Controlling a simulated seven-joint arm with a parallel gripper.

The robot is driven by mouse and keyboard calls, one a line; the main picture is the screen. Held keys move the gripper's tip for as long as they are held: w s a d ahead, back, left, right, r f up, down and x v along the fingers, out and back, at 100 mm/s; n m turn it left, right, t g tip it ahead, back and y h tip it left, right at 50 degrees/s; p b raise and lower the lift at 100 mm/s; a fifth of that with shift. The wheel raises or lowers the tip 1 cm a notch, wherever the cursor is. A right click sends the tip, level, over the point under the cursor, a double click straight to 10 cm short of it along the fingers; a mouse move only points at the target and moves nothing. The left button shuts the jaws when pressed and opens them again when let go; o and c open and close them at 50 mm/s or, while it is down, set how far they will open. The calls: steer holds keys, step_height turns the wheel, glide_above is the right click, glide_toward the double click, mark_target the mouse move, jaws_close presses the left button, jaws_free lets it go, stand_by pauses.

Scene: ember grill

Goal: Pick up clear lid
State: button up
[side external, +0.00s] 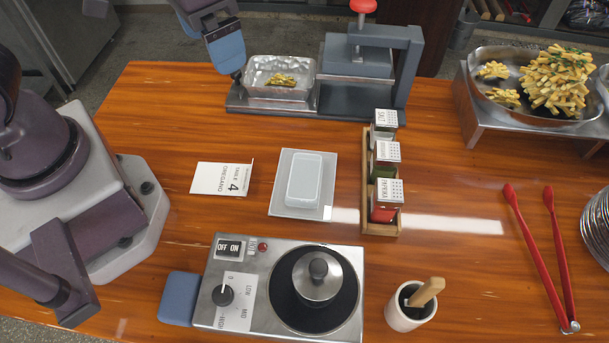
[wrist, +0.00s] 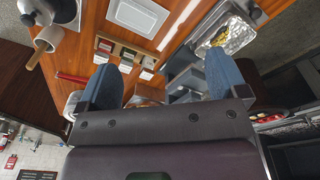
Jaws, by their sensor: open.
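The clear lid (side external: 304,181) is a translucent, rounded rectangle lying flat on a pale grey square (side external: 279,208) near the middle of the orange wooden table. It also shows at the top of the wrist view (wrist: 138,15). My gripper (side external: 226,50) is above the back edge of the table, by the left end of the foil tray and well away from the lid. In the wrist view its two blue fingers (wrist: 162,82) are wide apart with nothing held between them.
Red tongs (side external: 530,240) lie right.

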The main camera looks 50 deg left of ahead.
mark_target(305, 175)
steer(key=w+d+f+n, duration=0.7)
steer(key=d+f+n, duration=0.25)
steer(key=f, duration=0.35)
steer(key=shift+g, duration=0.4)
steer(key=f, duration=1.2)
steer(key=shift+w+a+f, duration=0.1)
steer(key=shift+a+f, duration=0.15)
steer(key=c, duration=1)
